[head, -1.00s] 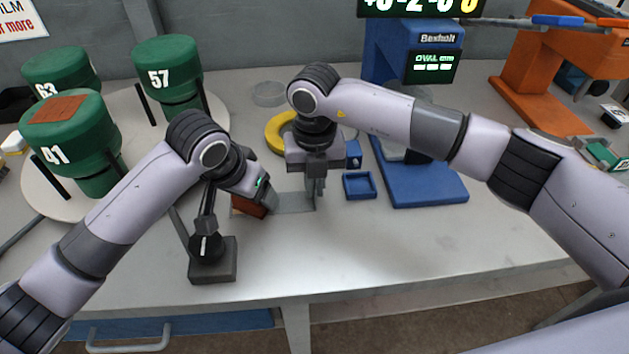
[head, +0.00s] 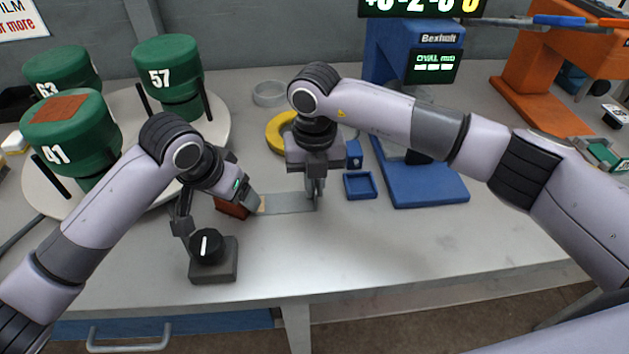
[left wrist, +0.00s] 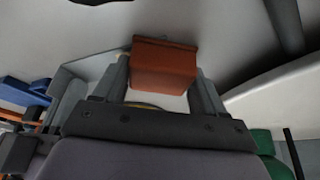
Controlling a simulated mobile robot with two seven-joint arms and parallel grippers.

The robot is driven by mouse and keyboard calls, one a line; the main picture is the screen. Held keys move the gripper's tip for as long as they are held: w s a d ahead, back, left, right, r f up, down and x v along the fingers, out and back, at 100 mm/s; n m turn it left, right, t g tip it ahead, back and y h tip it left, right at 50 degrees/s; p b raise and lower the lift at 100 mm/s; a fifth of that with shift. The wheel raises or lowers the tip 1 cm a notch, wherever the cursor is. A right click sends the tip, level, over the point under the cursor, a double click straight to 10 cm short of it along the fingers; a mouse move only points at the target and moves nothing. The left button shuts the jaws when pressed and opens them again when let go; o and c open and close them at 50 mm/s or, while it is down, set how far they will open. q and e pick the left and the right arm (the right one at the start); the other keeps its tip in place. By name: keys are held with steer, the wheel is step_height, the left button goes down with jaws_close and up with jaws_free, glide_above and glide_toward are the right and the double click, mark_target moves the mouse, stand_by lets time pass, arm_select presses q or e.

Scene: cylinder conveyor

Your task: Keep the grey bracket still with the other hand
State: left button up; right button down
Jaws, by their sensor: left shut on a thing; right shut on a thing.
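The grey bracket (head: 287,204) is a flat strip on the table, between my two grippers in the head view. My right gripper (head: 317,192) points down and is shut on the bracket's right end. My left gripper (head: 246,202) is shut on a red-brown block (head: 230,208) beside the bracket's left end. The block also shows between the left fingers in the left wrist view (left wrist: 165,66). The fingers partly hide the bracket's ends, and I cannot tell whether the block touches it.
A black-knobbed stand (head: 212,258) is in front of my left gripper. A small blue tray (head: 360,186) and a blue machine (head: 425,185) are to the right. A yellow ring (head: 279,130) is behind. Numbered green canisters (head: 75,135) stand at the left. The front right table is clear.

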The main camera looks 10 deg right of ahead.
arm_select(q)
steer(key=shift+a+f, duration=0.15)
steer(key=shift+a, duration=0.5)
arm_select(e)
steer(key=shift+d, duration=0.15)
arm_select(q)
steer(key=shift+d+r, duration=0.1)
steer(key=shift+r, duration=0.65)
arm_select(e)
steer(key=shift+f, duration=0.1)
arm_select(q)
steer(key=shift+r, duration=0.15)
steer(key=shift+d+r, duration=0.1)
steer(key=shift+r, duration=3.3)
